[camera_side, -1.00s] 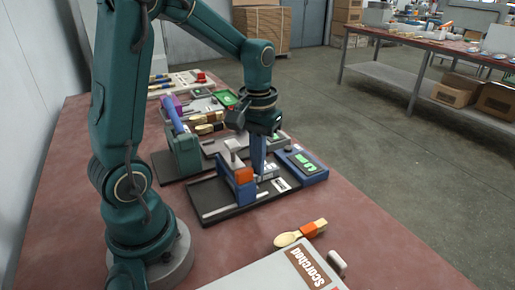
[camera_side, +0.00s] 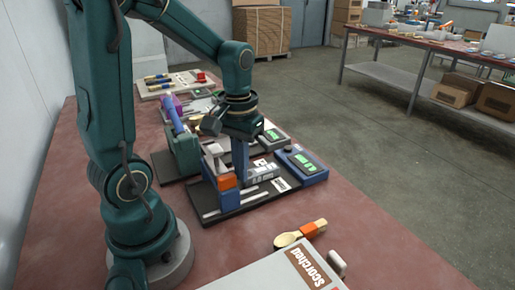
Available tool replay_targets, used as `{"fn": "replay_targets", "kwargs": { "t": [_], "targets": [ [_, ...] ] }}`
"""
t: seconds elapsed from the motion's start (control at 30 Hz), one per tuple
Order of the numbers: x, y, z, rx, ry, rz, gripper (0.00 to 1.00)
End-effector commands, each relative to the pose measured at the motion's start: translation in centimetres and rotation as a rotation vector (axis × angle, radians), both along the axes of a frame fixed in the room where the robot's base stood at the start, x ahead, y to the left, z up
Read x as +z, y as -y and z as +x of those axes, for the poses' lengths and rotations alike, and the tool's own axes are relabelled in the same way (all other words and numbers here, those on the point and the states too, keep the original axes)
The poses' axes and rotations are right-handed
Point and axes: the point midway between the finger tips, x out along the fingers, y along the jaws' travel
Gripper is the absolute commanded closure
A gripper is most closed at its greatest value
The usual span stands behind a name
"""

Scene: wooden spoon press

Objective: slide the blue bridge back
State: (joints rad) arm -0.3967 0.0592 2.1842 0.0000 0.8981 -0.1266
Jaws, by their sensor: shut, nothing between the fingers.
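The blue bridge (camera_side: 226,197) with an orange block (camera_side: 228,182) on its near side stands across the pale rails of a black base (camera_side: 255,205). It sits at the left end of the base, toward my arm.
A blue box with a green display (camera_side: 302,165) stands at the right end of the base. A green machine (camera_side: 182,154) stands behind left. A wooden spoon with an orange band (camera_side: 301,234) and a box marked "Scorched" (camera_side: 290,270) lie in front.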

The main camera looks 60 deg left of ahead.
Motion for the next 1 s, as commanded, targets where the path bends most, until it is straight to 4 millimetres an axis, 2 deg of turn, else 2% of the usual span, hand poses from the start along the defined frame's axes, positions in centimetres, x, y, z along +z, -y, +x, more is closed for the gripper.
{"fn": "replay_targets", "kwargs": {
  "t": [0.63, 1.0],
  "targets": [
    [0.0, 0.0, -2.5, 0.002, 0.000, 0.000, 1.00],
    [0.0, 0.0, -1.5, -0.002, -0.001, 0.000, 1.00]
  ]
}}
